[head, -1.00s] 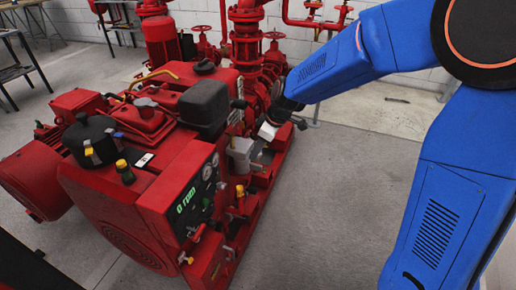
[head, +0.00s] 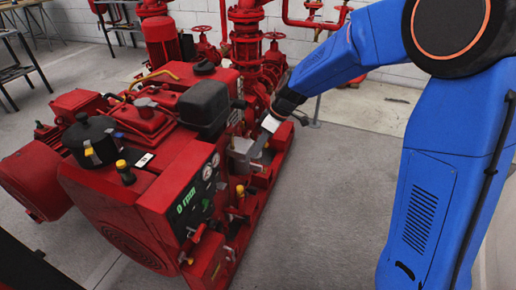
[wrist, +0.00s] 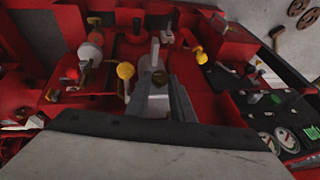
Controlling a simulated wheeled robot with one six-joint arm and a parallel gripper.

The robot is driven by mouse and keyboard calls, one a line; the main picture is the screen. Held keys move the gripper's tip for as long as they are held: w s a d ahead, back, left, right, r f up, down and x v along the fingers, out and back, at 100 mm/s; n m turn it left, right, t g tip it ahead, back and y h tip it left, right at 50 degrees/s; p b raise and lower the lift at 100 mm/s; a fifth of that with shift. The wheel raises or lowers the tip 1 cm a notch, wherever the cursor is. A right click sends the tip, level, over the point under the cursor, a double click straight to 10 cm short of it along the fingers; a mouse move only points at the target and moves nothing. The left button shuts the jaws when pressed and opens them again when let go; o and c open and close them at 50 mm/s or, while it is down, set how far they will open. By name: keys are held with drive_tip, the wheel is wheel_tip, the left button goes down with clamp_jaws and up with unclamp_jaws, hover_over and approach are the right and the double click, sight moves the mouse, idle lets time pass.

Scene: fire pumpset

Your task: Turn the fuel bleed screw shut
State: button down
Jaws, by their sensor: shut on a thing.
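My gripper (head: 262,142) reaches down to the near right side of the red pumpset engine (head: 150,125), beside a grey box-shaped part (head: 240,150). In the wrist view my gripper (wrist: 158,80) has its two grey fingers close together on a small brownish piece (wrist: 157,76), which looks like the fuel bleed screw. The fingers cover most of it, so how far it is turned cannot be seen. In the head view the screw is hidden by the gripper and the parts around it.
A yellow knob (wrist: 125,70) stands just left of the fingers, and another yellow part (wrist: 200,55) is to the right. A panel with gauges and "0 rpm" (head: 188,200) is at the engine's near end. Red pipes (head: 245,40) stand behind. The floor (head: 345,190) to the right is clear.

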drive_tip(key=shift+w+d+f+g+y, duration=0.15)
drive_tip(key=shift+g+y, duration=0.25)
drive_tip(key=shift+g, duration=0.5)
drive_tip(key=c, duration=1.5)
unclamp_jaws()
drive_tip(key=shift+c, duration=0.2)
